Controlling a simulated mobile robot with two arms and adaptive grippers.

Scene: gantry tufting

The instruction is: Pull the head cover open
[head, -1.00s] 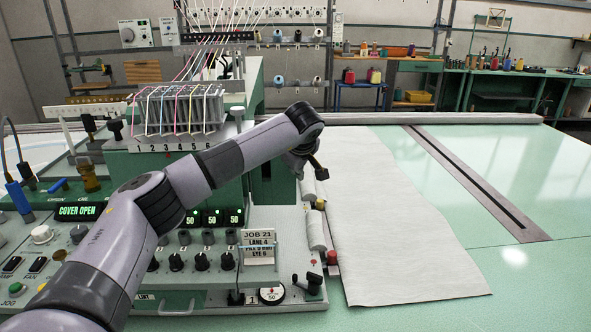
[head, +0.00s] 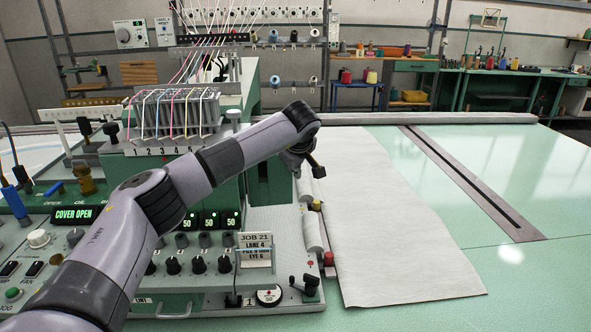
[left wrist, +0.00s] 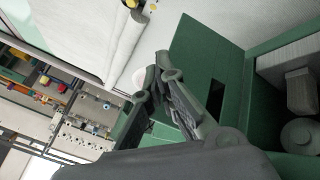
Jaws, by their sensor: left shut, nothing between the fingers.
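The green tufting machine head (head: 256,130) stands behind my left arm, and its status display (head: 76,214) reads COVER OPEN. In the left wrist view a flat green panel (left wrist: 203,50) with a dark slot lies beside my fingers; I take it for the head cover. My left gripper (left wrist: 160,72) is shut and empty, close to this panel; I cannot tell whether it touches. In the head view the left gripper (head: 316,170) is small and partly hidden by my wrist, at the machine's right side. My right gripper is not in view.
Threads run down to a numbered guide rack (head: 175,115). Knobs and a job card (head: 254,248) are on the front panel below my arm. White cloth (head: 385,235) covers the table right of the machine. A dark slotted rail (head: 475,185) crosses the open green tabletop.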

